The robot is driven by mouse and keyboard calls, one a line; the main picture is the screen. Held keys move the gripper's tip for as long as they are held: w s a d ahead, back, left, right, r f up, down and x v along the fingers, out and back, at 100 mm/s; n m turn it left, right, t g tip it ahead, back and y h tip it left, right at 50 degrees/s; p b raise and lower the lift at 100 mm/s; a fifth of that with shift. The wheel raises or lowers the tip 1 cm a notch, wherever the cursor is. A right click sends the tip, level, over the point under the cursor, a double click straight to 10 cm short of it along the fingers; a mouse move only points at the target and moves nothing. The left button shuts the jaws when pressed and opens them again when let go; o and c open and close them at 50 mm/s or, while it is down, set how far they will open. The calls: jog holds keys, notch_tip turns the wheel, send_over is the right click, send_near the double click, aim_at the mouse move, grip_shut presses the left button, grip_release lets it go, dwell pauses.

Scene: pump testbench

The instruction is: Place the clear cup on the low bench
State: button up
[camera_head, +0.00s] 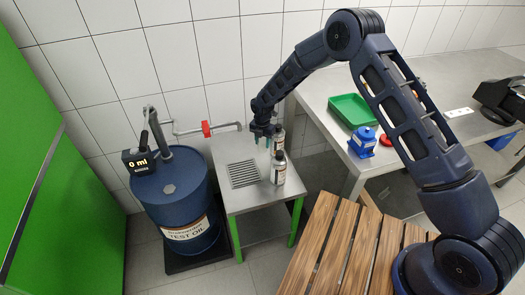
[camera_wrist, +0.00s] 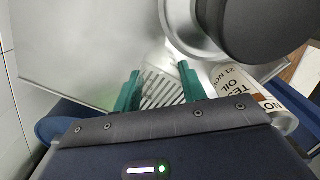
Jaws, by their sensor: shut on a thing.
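My gripper (camera_head: 263,136) is over the back part of the low bench (camera_head: 236,200), a small steel table with green legs and a slotted drain grate. In the wrist view its two green fingers (camera_wrist: 158,88) stand apart, shut on the clear cup (camera_wrist: 158,73). The cup is see-through and its outline is very faint, with the grate showing between the fingers. I cannot tell whether its base touches the bench top.
A dark-capped oil bottle (camera_head: 279,168) stands on the bench near the gripper, with another bottle (camera_head: 279,140) behind it. A blue oil drum (camera_head: 175,205) stands left. A pipe with a red valve (camera_head: 206,129) runs behind. The bench's front left is clear.

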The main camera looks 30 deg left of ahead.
aim_at(262, 150)
jog(key=shift+f, duration=2.85)
jog(key=o, duration=1)
jog(key=shift+f, duration=0.1)
jog(key=shift+c, duration=0.2)
notch_tip(262, 150, up, 12)
